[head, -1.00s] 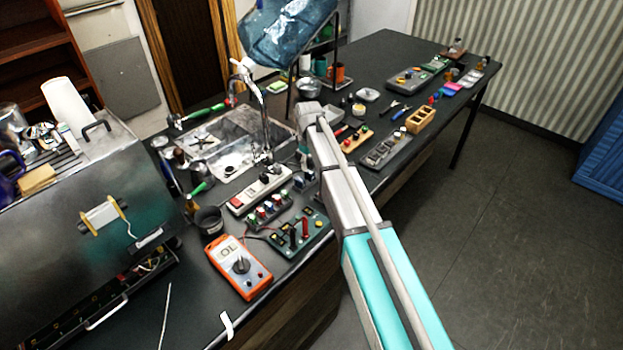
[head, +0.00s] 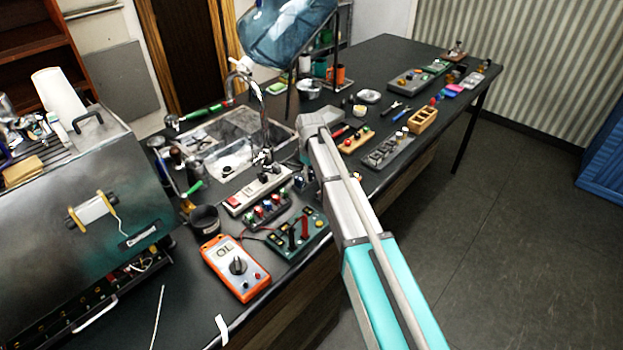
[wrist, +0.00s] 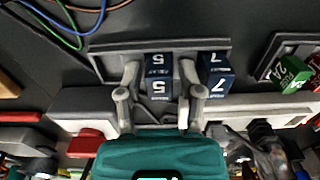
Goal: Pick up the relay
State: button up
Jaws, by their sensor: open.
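In the wrist view, a dark blue relay (wrist: 159,86) marked 5 sits upright in a grey holder (wrist: 106,62). A second dark blue relay (wrist: 216,74) marked 7 stands just to its right in the same holder. My gripper (wrist: 159,72) is open, with one finger on each side of the 5 relay. A small gap seems to show on each side; contact cannot be told. In the head view, my arm hides the gripper tips and most of the relay holder.
A green 2A fuse block (wrist: 293,75) sits in a holder to the right. A white power strip (head: 256,190) lies near the sink (head: 226,138). An orange multimeter (head: 235,267) and a green test board (head: 298,235) lie nearer the counter's front edge.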

dwell(0.3)
grip_shut()
jog(key=shift+r, duration=0.25)
jog(key=shift+r+p, duration=0.75)
jog(key=shift+p, duration=0.25)
jog(key=s+d+r+p, duration=0.1)
jog(key=s+r+p, duration=1)
jog(key=s, duration=0.3)
jog(key=shift+d, duration=0.4)
